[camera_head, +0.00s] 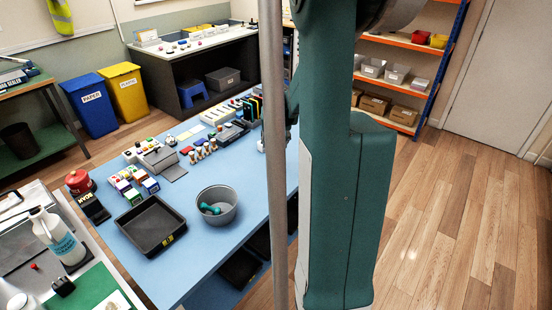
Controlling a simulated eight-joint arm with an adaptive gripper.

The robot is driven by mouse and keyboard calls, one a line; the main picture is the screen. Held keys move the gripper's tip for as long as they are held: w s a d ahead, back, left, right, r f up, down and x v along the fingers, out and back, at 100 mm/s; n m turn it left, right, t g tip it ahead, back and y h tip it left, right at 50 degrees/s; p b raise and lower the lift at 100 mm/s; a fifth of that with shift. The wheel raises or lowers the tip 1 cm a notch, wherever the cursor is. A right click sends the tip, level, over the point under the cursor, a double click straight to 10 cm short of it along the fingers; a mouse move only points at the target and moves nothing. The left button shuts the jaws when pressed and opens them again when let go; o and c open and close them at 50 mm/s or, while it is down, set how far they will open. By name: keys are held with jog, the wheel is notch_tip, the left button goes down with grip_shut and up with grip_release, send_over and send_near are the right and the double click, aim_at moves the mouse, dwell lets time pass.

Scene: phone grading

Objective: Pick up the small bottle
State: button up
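Several small brown-and-white bottle-like items (202,152) stand in a group on the blue table (200,270), behind a grey bowl. They are too small to tell which is the small bottle. A small pale object (261,145) also shows beside the grey pole, partly hidden by it. My teal arm fills the right middle of the view. A narrow dark and teal part of its far end (291,112) shows between the pole and the large link, over the table's right edge. The fingers cannot be made out, nor whether they hold anything.
A black tray (133,240) and a grey bowl (231,193) holding a teal object (208,208) lie at the front of the table. Coloured boxes and a grey bin (159,157) stand further left. A large white spray bottle (58,238) stands on the left bench. Open floor lies right.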

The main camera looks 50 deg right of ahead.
aim_at(276, 147)
jog(key=shift+b+x, duration=0.75)
jog(key=shift+x, duration=1.5)
jog(key=shift+c, duration=0.6)
jog(key=c, duration=1)
jog(key=shift+o, duration=0.2)
jog(key=shift+r+p, duration=1.45)
jog(key=shift+r, duration=3.6)
